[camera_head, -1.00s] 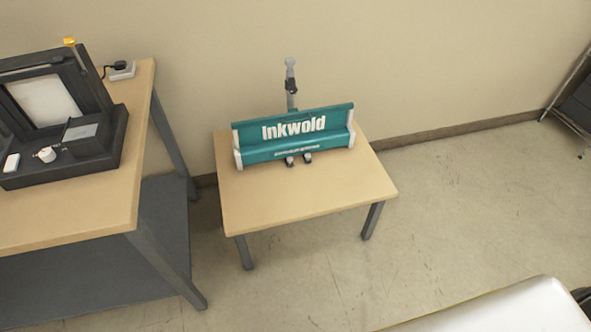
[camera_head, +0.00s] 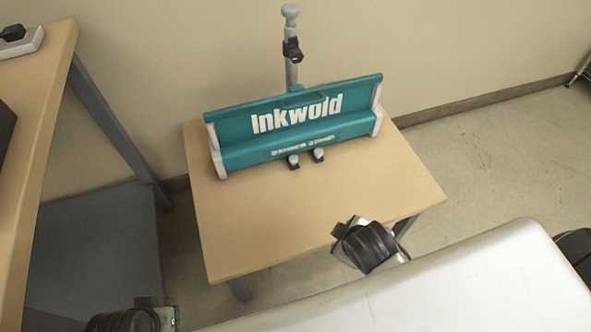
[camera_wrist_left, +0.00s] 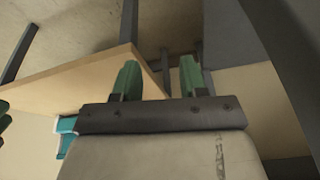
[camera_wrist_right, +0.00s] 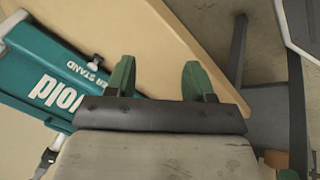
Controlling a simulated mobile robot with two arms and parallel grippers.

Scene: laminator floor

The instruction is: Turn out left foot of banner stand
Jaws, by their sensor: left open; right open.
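The teal "Inkwold" banner stand (camera_head: 235,130) sits on a small wooden table, with white end caps. Two small grey-and-black feet stick out side by side from its front middle: the left foot (camera_head: 293,161) and the right foot (camera_head: 318,154). The stand also shows upside down in the right wrist view (camera_wrist_right: 40,65); only its end shows in the left wrist view (camera_wrist_left: 66,125). My left gripper (camera_wrist_left: 160,78) is open and empty, low near the table's left side.
The small table (camera_head: 235,230) is bare in front of the stand. A grey post (camera_head: 291,70) with a black clamp rises behind the stand, near the wall. A taller workbench (camera_head: 40,90) with a grey lower shelf (camera_head: 100,240) stands at the left. Floor is open at the right.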

